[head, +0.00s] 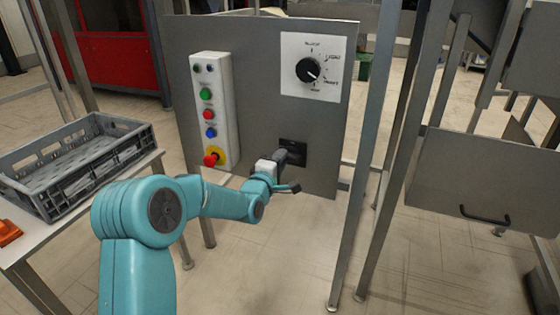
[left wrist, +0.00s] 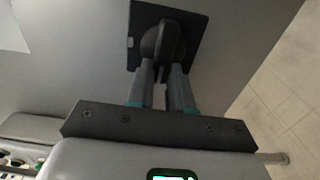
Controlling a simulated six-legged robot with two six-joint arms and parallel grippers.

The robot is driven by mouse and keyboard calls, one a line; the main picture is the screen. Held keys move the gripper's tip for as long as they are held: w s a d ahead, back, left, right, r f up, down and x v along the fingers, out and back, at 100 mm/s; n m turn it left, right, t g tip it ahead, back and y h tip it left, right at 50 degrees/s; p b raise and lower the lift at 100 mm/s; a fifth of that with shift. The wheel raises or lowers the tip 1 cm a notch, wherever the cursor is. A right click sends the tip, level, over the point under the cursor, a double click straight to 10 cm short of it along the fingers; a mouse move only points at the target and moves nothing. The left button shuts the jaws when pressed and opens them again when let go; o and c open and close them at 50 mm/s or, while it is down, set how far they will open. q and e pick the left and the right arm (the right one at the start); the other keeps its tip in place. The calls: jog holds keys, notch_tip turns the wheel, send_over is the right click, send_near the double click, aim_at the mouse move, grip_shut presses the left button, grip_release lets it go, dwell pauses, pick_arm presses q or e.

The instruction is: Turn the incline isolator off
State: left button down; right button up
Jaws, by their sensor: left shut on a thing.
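The isolator (head: 301,148) is a black square plate with a black handle, low on the grey panel. In the left wrist view the isolator plate (left wrist: 193,22) shows with its rounded handle (left wrist: 165,42) standing out in front. My left gripper (head: 281,158) is at the plate, its arm coming in from the left. In the left wrist view its two fingers (left wrist: 165,72) are shut on the handle, one on each side. The fingers partly hide the handle, and I cannot tell its on or off position. My right gripper is not in view.
The grey panel (head: 262,110) also bears a black dial (head: 308,70) on a white plate and a button box (head: 221,125) with a red emergency stop (head: 212,159). A grey crate (head: 75,155) stands on a table at left. Metal posts (head: 375,120) rise right of the panel.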

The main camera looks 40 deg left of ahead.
pick_arm(q)
jog(key=c, duration=1)
grip_release()
jog(key=p+v, duration=0.2)
jog(key=v, duration=1.4)
jog(key=shift+s+d, duration=0.15)
jog(key=shift+d, duration=0.05)
